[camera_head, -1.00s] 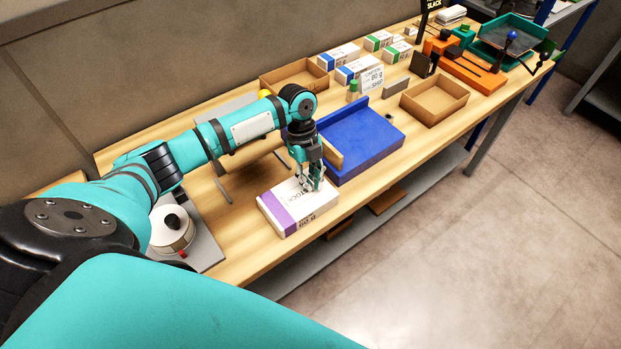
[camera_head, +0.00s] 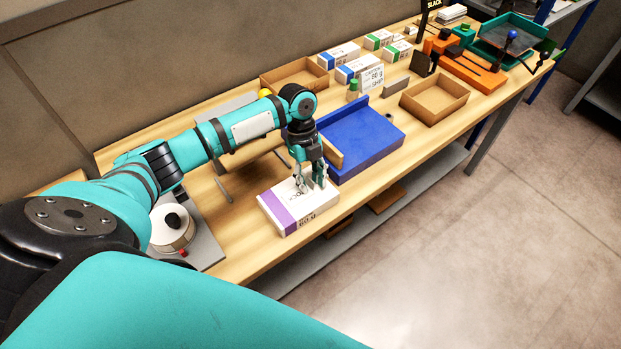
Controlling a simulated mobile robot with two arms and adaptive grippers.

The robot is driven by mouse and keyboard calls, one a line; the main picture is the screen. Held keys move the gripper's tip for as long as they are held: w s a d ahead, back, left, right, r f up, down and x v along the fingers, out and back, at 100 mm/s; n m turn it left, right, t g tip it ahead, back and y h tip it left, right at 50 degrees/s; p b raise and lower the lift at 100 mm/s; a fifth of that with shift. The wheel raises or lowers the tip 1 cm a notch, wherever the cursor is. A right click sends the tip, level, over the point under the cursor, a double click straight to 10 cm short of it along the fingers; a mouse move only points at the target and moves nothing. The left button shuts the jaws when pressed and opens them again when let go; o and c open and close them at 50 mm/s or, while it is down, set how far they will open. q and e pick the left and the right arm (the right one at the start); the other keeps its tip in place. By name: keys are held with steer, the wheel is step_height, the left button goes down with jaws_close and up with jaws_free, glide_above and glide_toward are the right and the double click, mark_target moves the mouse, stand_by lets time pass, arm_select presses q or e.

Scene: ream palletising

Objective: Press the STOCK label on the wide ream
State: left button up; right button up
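The wide ream (camera_head: 298,208), a white pack with a purple band, lies flat near the front edge of the wooden table. Dark STOCK lettering is partly visible on its top, partly hidden by my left gripper's fingers. My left gripper (camera_head: 310,186) points down over the far part of the ream's top. Its two fingers are apart with nothing seen between them. The tips are at or just above the top face; I cannot tell whether they touch. My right gripper is not in view.
A blue tray-like stand (camera_head: 366,144) is just behind and right of the ream. A tape dispenser (camera_head: 173,230) stands on a grey plate to the left. Open cardboard boxes (camera_head: 434,100) and several smaller reams (camera_head: 358,69) are farther right. Bare table lies left of the ream.

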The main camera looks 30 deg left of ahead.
arm_select(q)
steer(key=v, duration=1.2)
steer(key=s+d+f+n+t, duration=0.3)
steer(key=s+d+f+n, duration=0.5)
steer(key=s+d+f, duration=0.55)
steer(key=s+a+r+n+t+y, duration=0.1)
steer(key=s+a+n, duration=0.1)
steer(key=s+n, duration=0.4)
steer(key=s+a+r+n+t+y, duration=0.1)
steer(key=s+a+n+y, duration=0.15)
steer(key=s+n, duration=0.35)
step_height(320, 180, down, 30)
steer(key=g+b, duration=0.1)
steer(key=b, duration=0.2)
steer(key=s+a+f+g+b, duration=0.1)
steer(key=s+a+f+b, duration=0.1)
steer(key=s+f, duration=1.5)
steer(key=shift+a+h, duration=0.35)
steer(key=shift+a, duration=0.1)
steer(key=shift+s+f, duration=0.1)
steer(key=shift+s, duration=0.1)
